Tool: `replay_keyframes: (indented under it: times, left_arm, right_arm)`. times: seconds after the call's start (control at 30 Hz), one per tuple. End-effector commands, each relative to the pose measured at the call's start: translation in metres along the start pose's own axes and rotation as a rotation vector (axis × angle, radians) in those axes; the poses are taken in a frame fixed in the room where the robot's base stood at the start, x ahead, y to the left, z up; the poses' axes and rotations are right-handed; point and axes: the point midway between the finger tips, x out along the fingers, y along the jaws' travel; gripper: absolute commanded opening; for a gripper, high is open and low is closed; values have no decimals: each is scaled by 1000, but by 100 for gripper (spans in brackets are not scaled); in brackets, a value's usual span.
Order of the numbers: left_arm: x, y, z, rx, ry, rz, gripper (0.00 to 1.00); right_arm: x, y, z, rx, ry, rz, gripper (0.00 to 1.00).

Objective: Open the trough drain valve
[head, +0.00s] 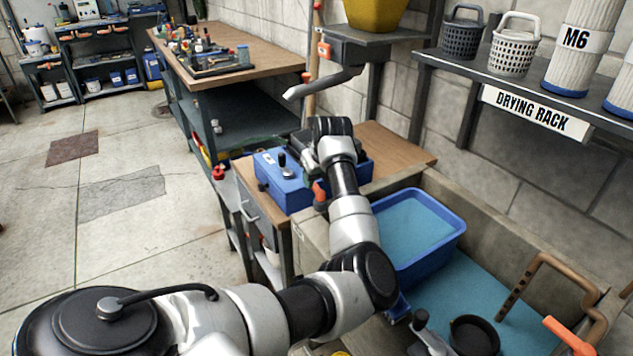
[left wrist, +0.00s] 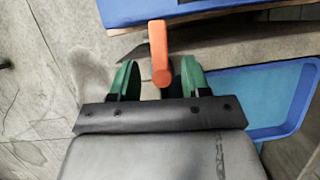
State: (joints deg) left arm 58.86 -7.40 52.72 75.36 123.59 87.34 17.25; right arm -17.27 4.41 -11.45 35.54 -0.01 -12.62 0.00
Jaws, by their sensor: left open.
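An orange lever handle (left wrist: 158,50) stands between the two green fingers of my left gripper (left wrist: 159,68) in the left wrist view. The fingers are open, with a gap on each side of the lever. In the head view an orange handle (head: 319,192) shows just left of my left arm, by the trough's near corner. My arm hides the fingertips there. The stone trough (head: 432,184) holds blue water. A second orange handle (head: 568,332) is by a copper pipe (head: 555,262) at the lower right. My right gripper is not seen.
A blue tub (head: 455,232) sits in the trough, right of my arm; it also shows in the left wrist view (left wrist: 285,128). A blue box (head: 283,195) stands on the wooden bench (head: 400,145). The floor at left is clear. A drying rack shelf (head: 470,75) overhangs the trough.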

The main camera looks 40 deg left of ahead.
Motion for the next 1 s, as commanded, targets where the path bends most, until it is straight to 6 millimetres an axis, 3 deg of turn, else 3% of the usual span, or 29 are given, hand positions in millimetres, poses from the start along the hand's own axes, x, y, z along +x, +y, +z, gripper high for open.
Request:
replay_keyframes:
  times: [0.2,0.53,0.83,1.0]
  left_arm:
    - [24,0,0,0,0,2,47]
    - [27,0,0,-1,-2,1,47]
    - [27,0,0,0,-2,1,2]
    - [28,0,0,-19,-1,6,0]
  right_arm:
    - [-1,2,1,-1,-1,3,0]
    - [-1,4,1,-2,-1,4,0]
    - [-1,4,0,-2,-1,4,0]
    - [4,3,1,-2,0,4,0]
